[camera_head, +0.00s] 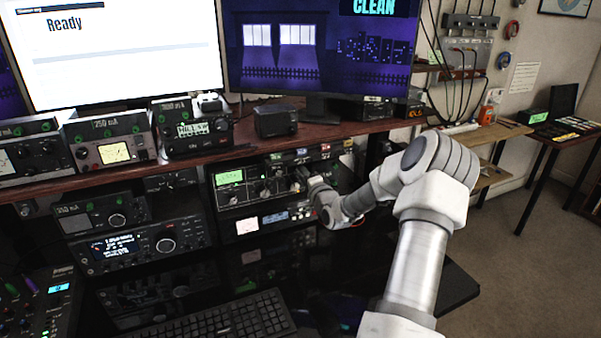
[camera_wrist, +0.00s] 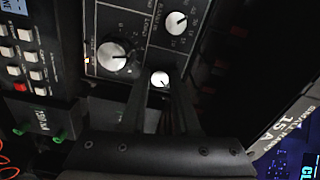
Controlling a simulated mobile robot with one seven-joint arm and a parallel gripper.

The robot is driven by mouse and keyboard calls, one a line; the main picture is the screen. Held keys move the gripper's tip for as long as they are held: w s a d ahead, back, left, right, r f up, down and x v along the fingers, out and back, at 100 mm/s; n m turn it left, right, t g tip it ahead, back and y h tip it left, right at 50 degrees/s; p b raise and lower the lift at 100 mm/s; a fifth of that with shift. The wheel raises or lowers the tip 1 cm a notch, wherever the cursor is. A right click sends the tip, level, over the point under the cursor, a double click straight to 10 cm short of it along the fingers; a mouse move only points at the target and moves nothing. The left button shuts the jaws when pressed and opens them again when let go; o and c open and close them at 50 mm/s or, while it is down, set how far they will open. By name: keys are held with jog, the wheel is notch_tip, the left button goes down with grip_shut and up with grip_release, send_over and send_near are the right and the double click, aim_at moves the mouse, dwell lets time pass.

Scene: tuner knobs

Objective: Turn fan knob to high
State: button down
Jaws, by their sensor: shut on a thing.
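My gripper (camera_wrist: 160,84) reaches up from the bottom of the wrist view, its two dark fingers closed around a small knob with a white face (camera_wrist: 160,78) on a dark panel. Its label is hidden or too dim to read, so I cannot tell its setting. A larger silver knob (camera_wrist: 111,56) is up and left of it, and another silver knob (camera_wrist: 176,22) is above. In the head view my gripper (camera_head: 313,184) is at the right side of the rack tuner panel (camera_head: 232,195), and my wrist hides the held knob.
Button rows (camera_wrist: 24,50) lie left of the panel in the wrist view. In the head view, a wooden shelf (camera_head: 280,142) with radios and meters runs above the tuner. A keyboard (camera_head: 215,320) lies below. Open floor is at the right.

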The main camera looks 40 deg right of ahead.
jog(key=c, duration=0.9)
grip_release()
jog(key=v, duration=1.7)
jog(key=shift+s+d+p, duration=0.1)
jog(key=shift+s+p, duration=0.15)
jog(key=shift+p, duration=0.1)
